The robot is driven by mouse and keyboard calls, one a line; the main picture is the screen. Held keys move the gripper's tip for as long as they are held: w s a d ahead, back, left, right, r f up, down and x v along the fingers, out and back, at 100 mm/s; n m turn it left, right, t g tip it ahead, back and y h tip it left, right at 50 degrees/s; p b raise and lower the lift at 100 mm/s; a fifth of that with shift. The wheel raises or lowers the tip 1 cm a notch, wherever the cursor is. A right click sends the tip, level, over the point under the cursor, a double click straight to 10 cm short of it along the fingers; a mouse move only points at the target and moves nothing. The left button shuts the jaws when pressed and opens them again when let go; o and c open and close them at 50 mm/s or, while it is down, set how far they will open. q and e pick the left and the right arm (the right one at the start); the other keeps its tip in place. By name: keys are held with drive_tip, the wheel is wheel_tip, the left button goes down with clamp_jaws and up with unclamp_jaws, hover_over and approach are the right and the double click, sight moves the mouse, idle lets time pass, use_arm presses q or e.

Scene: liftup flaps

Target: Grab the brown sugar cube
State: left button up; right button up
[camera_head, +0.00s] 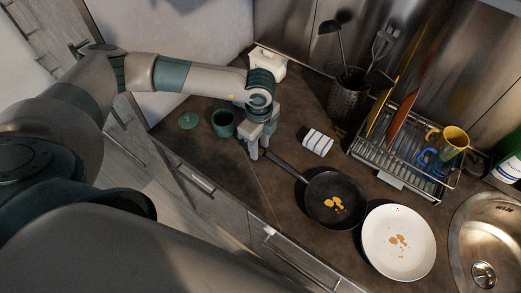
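I cannot make out a brown sugar cube in the head view. A green cup or jar (223,123) stands on the dark counter, and its inside is too dark to tell what it holds. A round green lid (188,120) lies to its left. My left gripper (259,152) points down just right of the green jar, near the end of the pan handle. It is too small in the picture to tell whether its fingers are open or shut, and I see nothing between them. My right gripper is out of view.
A black pan (335,213) and a white plate (383,258), both with orange-brown bits, lie front right. A cream container (267,60) stands behind my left wrist.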

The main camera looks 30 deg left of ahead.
sight(260, 150)
use_arm(q)
clamp_jaws()
drive_tip(key=shift+r, duration=0.2)
drive_tip(key=shift+r, duration=0.25)
wheel_tip(260, 150, up, 9)
drive_tip(key=b, duration=0.4)
drive_tip(key=shift+w+r, duration=0.1)
drive_tip(key=shift+r, duration=0.05)
idle(0.4)
